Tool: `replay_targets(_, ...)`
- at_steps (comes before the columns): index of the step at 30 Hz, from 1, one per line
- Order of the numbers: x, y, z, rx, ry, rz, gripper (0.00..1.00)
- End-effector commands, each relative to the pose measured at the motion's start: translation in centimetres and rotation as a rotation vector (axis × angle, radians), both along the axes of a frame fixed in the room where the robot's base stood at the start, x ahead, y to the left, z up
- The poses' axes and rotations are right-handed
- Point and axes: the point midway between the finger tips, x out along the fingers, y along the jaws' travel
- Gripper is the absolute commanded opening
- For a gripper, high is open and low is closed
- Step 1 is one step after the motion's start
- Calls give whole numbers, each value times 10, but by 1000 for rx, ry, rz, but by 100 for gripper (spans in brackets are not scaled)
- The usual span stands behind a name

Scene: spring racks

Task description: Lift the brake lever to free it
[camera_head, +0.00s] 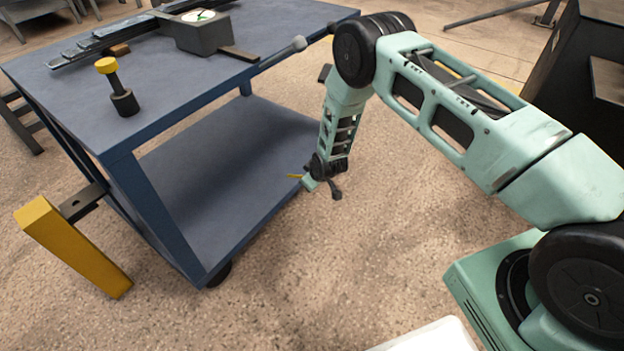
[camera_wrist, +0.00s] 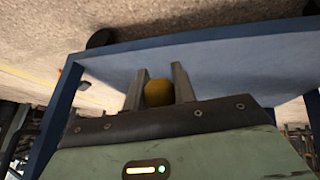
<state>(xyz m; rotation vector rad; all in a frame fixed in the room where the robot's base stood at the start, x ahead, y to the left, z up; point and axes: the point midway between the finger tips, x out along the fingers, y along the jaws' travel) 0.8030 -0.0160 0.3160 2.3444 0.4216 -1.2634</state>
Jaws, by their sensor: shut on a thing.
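The brake lever shows as a small yellow end (camera_head: 294,176) beside the cart's lower shelf in the head view. In the wrist view, a rounded yellow end (camera_wrist: 158,92) sits between my two fingers. My gripper (camera_head: 306,183) is low at the right side of the blue cart (camera_head: 240,220), near the lower shelf's edge. It also shows in the wrist view (camera_wrist: 159,88), with its fingers on either side of the yellow end, shut on it. The rest of the lever is hidden, so I cannot tell its tilt.
The cart top holds a yellow-capped dark post (camera_head: 122,98), a grey box with a dial (camera_head: 195,35), and a rod with a grey knob (camera_head: 285,53).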

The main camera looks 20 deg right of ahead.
Motion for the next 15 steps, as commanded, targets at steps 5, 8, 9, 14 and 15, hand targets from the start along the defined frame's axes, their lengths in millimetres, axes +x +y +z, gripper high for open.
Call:
replay_targets(5, 3, -1, 3, 0, -9, -2, 48)
replay_targets(8, 3, -1, 2, 0, -6, -2, 48)
replay_targets(9, 2, -1, 2, 0, -6, -2, 48)
replay_targets(14, 0, -1, 5, 0, -5, -1, 48)
replay_targets(15, -2, -1, 9, 0, -5, -1, 48)
